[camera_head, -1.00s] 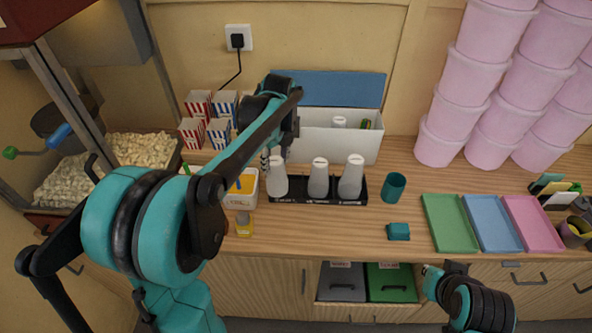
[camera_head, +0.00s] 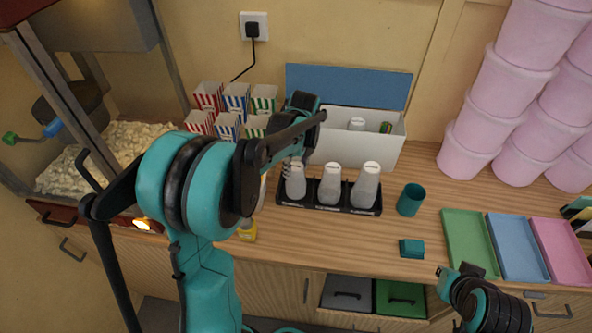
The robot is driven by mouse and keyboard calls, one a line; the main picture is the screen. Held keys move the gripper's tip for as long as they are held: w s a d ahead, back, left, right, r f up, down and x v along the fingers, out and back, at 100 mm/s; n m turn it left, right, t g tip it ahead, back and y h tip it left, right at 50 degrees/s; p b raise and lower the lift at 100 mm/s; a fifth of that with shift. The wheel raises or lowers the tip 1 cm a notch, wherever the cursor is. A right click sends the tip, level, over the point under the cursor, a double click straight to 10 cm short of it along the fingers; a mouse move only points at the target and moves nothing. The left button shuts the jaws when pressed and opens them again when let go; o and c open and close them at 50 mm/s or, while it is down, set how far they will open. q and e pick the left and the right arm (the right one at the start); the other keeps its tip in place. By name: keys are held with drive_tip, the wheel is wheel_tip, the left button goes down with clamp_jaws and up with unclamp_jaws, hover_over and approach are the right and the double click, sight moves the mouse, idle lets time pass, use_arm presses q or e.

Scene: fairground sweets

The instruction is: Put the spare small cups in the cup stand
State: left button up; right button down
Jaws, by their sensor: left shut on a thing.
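Striped paper cups stand in two rows at the back left: red-striped (camera_head: 200,122), blue-striped (camera_head: 229,126) and green-striped (camera_head: 254,126) in front, the same colours behind. I cannot make out a stand under them. A white box (camera_head: 340,150) with a blue lid raised behind it holds a white-topped item (camera_head: 356,124) and a small green item (camera_head: 387,127). My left gripper (camera_head: 292,166) points down at the box's left front, by the top of the leftmost white bottle (camera_head: 296,184). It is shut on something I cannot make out. My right gripper (camera_head: 458,271) is low at the front right; its fingers are unclear.
A black rack (camera_head: 350,210) holds three bottles. A teal cup (camera_head: 411,200) and a teal block (camera_head: 411,248) stand to its right. Green (camera_head: 466,240), blue (camera_head: 517,245) and pink trays lie further right, before stacked pink tubs (camera_head: 500,85).

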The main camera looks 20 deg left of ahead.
use_arm(q)
drive_tip(key=shift+f, duration=0.4)
drive_tip(key=shift+r, duration=0.1)
drive_tip(key=o, duration=1.1)
drive_tip(key=shift+f, duration=0.2)
drive_tip(key=shift+c, duration=0.2)
drive_tip(key=o, duration=0.4)
drive_tip(key=shift+o, duration=0.2)
